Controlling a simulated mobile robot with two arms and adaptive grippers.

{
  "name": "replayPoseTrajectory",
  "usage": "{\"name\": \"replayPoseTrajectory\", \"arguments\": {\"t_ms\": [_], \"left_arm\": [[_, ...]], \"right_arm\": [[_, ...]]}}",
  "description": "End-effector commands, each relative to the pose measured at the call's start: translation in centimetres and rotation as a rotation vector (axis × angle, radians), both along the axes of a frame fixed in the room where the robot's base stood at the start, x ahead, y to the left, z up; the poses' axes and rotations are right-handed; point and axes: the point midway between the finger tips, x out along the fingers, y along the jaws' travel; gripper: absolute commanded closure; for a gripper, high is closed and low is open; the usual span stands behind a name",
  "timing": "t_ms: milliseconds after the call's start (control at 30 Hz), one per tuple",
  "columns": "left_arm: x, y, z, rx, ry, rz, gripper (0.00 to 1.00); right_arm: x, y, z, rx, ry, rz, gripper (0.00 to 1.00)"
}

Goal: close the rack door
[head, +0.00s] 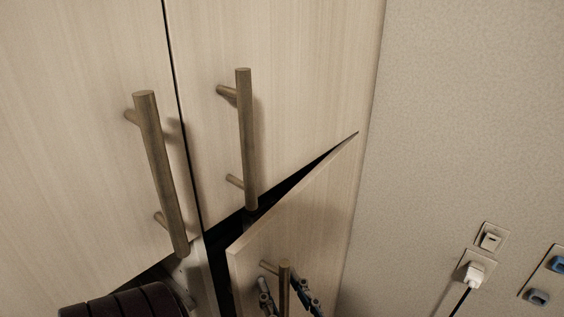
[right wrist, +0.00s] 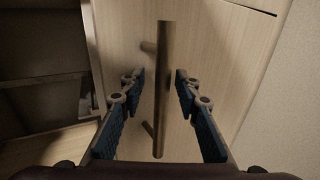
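The rack door (head: 315,215) is a pale wood panel at the lower right of the cabinet. It stands ajar, with a dark gap along its top and left edges. Its brown bar handle (head: 284,288) is upright and partly cut off by the lower frame edge. My right gripper (head: 282,292) is at this handle, one finger on each side. In the right wrist view, the open fingers (right wrist: 160,88) flank the handle bar (right wrist: 164,60), with visible space on both sides. I do not see my left gripper.
Two upper cabinet doors with bar handles (head: 160,175) (head: 246,140) are shut above the rack door. A wall (head: 470,110) with a white plug (head: 474,274) and cord is at the right. Dark shelves (right wrist: 40,65) show inside the cabinet in the right wrist view.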

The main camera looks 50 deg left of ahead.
Motion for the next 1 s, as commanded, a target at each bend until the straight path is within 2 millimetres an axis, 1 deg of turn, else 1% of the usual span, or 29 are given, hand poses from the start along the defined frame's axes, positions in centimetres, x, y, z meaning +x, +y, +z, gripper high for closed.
{"name": "replayPoseTrajectory", "arguments": {"t_ms": [67,167,400,500,600,700,933,1000], "left_arm": [[-0.1,0.0,0.0,-0.001,0.001,0.001,0.60],[-0.1,0.0,0.0,0.000,0.000,0.001,0.60],[0.0,0.0,0.0,0.000,0.000,0.000,0.60],[0.0,0.0,0.0,0.000,0.000,0.000,0.60],[0.0,0.0,0.0,0.000,-0.001,0.000,0.60],[0.1,0.0,0.0,0.000,-0.001,0.000,0.60],[0.1,0.0,0.0,0.000,-0.001,0.000,0.60],[0.1,0.0,0.0,0.000,-0.001,0.000,0.60]], "right_arm": [[0.0,-0.2,0.1,0.001,-0.001,-0.001,0.70],[-0.2,-1.0,0.0,0.001,0.000,-0.002,0.70],[-1.4,-4.8,-0.1,-0.001,0.000,-0.001,0.70],[-1.8,-6.1,-0.1,-0.002,0.001,0.000,0.70],[-2.0,-6.8,-0.1,-0.001,0.000,0.001,0.70],[-2.2,-7.2,0.0,0.000,0.000,0.001,0.70],[-2.2,-7.2,0.0,0.000,0.000,0.001,0.70],[-2.1,-7.2,-0.1,0.000,0.003,0.001,0.78]]}}
